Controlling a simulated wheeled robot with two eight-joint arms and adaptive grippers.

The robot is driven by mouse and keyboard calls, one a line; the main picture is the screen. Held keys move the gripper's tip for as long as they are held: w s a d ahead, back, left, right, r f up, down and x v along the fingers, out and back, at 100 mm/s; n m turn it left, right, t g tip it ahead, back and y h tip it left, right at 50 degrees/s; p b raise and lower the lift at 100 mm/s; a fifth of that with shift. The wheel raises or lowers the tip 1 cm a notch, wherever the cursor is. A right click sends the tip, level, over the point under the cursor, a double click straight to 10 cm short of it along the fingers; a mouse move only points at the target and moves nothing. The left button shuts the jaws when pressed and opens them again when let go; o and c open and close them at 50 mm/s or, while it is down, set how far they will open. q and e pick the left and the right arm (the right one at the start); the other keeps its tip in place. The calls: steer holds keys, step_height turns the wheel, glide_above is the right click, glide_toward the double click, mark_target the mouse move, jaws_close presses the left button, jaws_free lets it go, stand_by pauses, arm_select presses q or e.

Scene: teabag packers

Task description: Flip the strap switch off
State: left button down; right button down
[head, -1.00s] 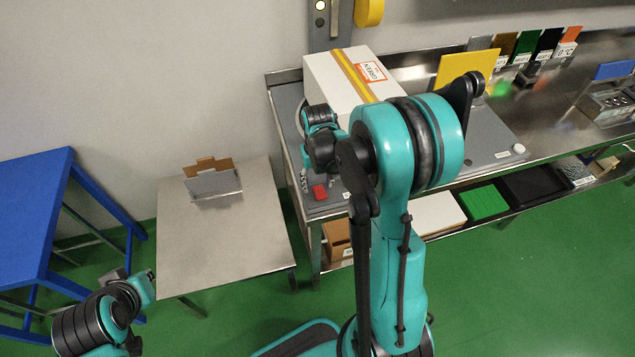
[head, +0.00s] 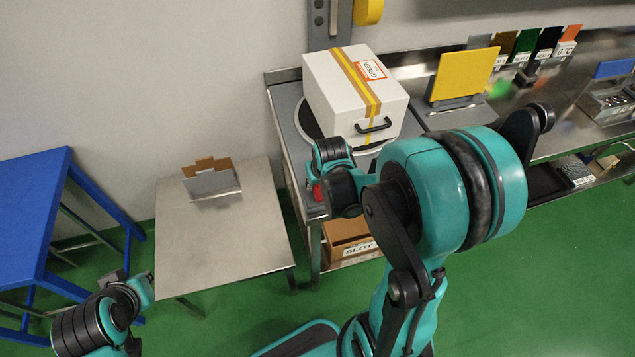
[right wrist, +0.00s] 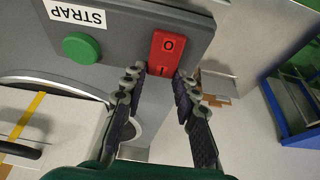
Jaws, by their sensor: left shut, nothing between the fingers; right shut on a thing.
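The strap switch (right wrist: 166,54) is a red rocker marked O and I on a grey panel. It also shows in the head view as a red spot (head: 318,193) at the table's near left corner, beside my right gripper. In the right wrist view, my right gripper (right wrist: 160,78) has its dark fingertips at the switch's lower end, one on each side, shut on it. I cannot tell which side of the rocker is pressed. A white STRAP label (right wrist: 76,14) sits left of it. My left gripper (head: 138,287) is shut and empty at the lower left of the head view.
A green button (right wrist: 81,48) is on the same panel. A white box (head: 335,90) with a yellow strap and black handle stands on the table behind the switch. A steel side table (head: 225,240) with a small cardboard holder and a blue table (head: 30,205) stand left.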

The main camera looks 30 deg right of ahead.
stand_by(0.3)
steer(key=c, duration=1.2)
jaws_free()
steer(key=shift+o, duration=0.2)
steer(key=v, duration=1.2)
steer(key=shift+s, duration=0.2)
steer(key=shift+a+f, duration=0.1)
steer(key=shift+a, duration=0.05)
steer(key=s+a+f+n+t+y+b, duration=0.1)
steer(key=s+a+f+n+t+b, duration=0.1)
steer(key=s+a, duration=0.4)
steer(key=a+b, duration=0.1)
steer(key=a, duration=0.2)
steer(key=shift+s+a+n+t, duration=0.2)
steer(key=shift+s+n+t, duration=0.05)
steer(key=shift+n+t, duration=0.15)
